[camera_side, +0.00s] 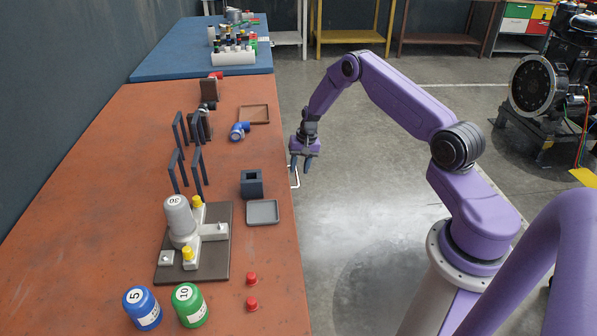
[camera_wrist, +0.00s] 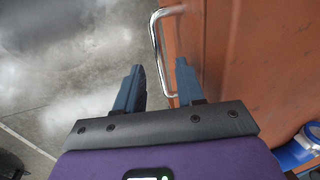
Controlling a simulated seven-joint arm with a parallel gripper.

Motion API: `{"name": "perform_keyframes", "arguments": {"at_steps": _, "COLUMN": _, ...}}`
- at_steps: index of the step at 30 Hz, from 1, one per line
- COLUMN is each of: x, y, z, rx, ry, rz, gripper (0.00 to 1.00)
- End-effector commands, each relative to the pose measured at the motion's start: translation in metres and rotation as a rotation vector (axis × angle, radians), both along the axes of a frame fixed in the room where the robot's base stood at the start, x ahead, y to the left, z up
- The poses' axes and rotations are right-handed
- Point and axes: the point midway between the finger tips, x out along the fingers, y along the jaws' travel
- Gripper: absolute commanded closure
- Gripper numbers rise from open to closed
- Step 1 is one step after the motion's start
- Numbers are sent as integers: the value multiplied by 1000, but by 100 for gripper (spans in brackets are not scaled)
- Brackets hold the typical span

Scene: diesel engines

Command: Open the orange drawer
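The orange drawer front (camera_wrist: 183,30) shows in the wrist view as a strip along the bench side, with a silver bar handle (camera_wrist: 157,45) standing out from it. In the side view the handle (camera_side: 296,179) shows at the bench's right edge, and the drawer face is hidden. My gripper (camera_side: 301,163) is just above and beside the handle, pointing down. In the wrist view its blue fingers (camera_wrist: 158,66) are open, and the handle's bar runs between them in the picture. I cannot tell whether either finger touches it.
The orange bench top (camera_side: 110,170) carries dark upright brackets (camera_side: 182,160), a blue fitting (camera_side: 239,131), a grey tray (camera_side: 263,212) and a dark square block (camera_side: 252,183) near the edge. A blue bench (camera_side: 175,60) stands behind. The floor right of the bench by the handle is clear.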

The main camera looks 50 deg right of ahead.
Motion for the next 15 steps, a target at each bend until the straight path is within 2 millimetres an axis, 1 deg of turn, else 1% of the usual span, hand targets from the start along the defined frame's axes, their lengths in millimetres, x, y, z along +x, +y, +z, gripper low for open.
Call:
{"name": "perform_keyframes", "arguments": {"at_steps": 1, "x": 1, "y": 1, "z": -6, "rx": 1, "ry": 1, "rz": 0, "gripper": 62}}
{"name": "perform_keyframes", "arguments": {"at_steps": 6, "x": 2, "y": 2, "z": -19, "rx": 1, "ry": 1, "rz": -1, "gripper": 62}}
{"name": "perform_keyframes", "arguments": {"at_steps": 15, "x": 3, "y": 3, "z": -23, "rx": 0, "ry": -1, "rz": -1, "gripper": 62}}
